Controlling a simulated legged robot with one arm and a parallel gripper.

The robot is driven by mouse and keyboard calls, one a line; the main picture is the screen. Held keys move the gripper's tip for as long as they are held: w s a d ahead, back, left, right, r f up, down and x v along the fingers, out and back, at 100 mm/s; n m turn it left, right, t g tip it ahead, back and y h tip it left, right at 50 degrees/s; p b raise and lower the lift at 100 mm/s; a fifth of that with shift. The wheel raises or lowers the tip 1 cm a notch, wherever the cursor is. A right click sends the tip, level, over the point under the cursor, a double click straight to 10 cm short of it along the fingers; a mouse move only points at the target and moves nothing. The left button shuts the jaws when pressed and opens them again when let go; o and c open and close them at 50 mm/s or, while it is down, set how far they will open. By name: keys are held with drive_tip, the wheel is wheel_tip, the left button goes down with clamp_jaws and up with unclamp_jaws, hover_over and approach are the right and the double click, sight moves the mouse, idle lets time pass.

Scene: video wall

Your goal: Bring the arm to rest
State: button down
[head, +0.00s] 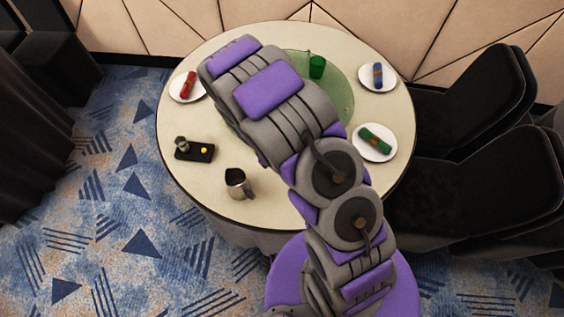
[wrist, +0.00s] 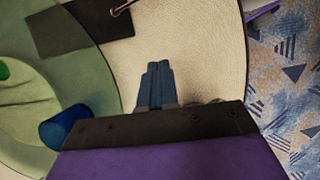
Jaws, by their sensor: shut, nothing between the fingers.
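My arm reaches from the lower right over the round cream table (head: 215,195) in the head view, and its purple-padded links cover the table's middle. My gripper (wrist: 158,66) shows in the wrist view with its dark blue fingers together and nothing between them. It is over the bare cream tabletop (wrist: 190,50). In the head view the gripper is hidden by the arm.
A green cup (head: 317,67) stands on the green glass disc (head: 340,95). Plates with a red (head: 188,85), blue (head: 378,75) and green roll (head: 376,138) ring the table. A metal pitcher (head: 238,184) and black tray (head: 195,152) are front left. Black chairs (head: 470,190) stand right.

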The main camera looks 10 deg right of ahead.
drive_tip(key=s+d+r+m+y+b, duration=0.1)
drive_tip(key=s+d+r+m, duration=0.25)
drive_tip(key=r, duration=0.55)
drive_tip(key=s+d+r+m+b, duration=0.1)
drive_tip(key=s+d+r+m, duration=0.25)
drive_tip(key=r, duration=0.55)
drive_tip(key=s+r+m+y+b, duration=0.1)
drive_tip(key=s+r+m, duration=0.2)
drive_tip(key=s, duration=0.6)
drive_tip(key=s+r+m+y+b, duration=0.1)
drive_tip(key=s+r+m, duration=0.3)
drive_tip(key=s, duration=0.5)
wheel_tip(320, 180, up, 3)
drive_tip(key=shift+f+y, duration=0.1)
drive_tip(key=shift+y, duration=0.5)
